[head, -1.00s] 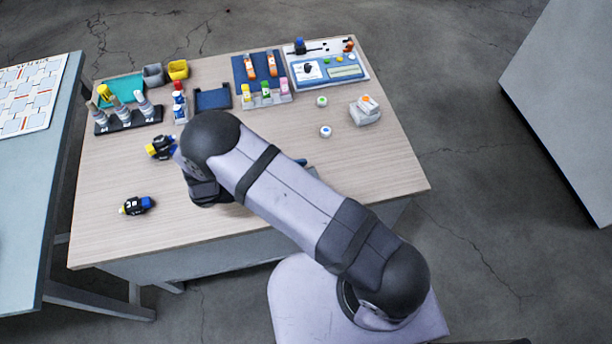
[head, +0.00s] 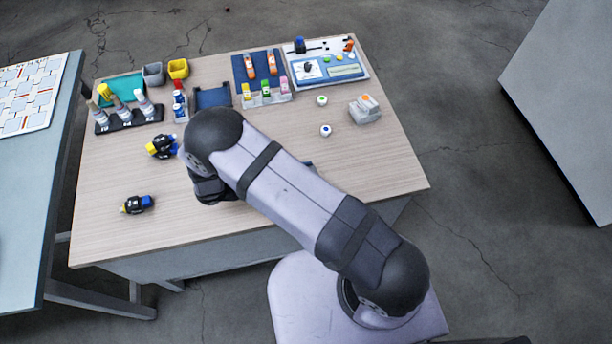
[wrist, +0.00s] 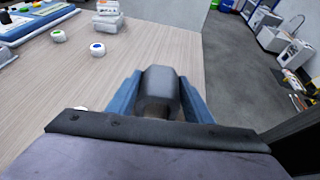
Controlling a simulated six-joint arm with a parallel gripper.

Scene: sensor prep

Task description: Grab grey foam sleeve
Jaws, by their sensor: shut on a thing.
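My gripper (wrist: 158,98) shows in the wrist view with its two blue fingers closed on the sides of a dark grey, rounded block, the grey foam sleeve (wrist: 160,84). The sleeve sits upright between the fingers, and its lower part is hidden by the gripper body. Wood tabletop shows behind it, but I cannot tell whether its underside touches the table. In the head view my arm hides the sleeve and nearly all of the gripper.
The wooden table (head: 110,235) has clear room at front left and right. Two black-and-yellow devices (head: 137,204) lie at left. Two round white pieces (head: 325,131) and a stacked grey block (head: 364,110) stand right. A bottle rack (head: 130,121) and grey and yellow bins (head: 178,69) stand at the back left.

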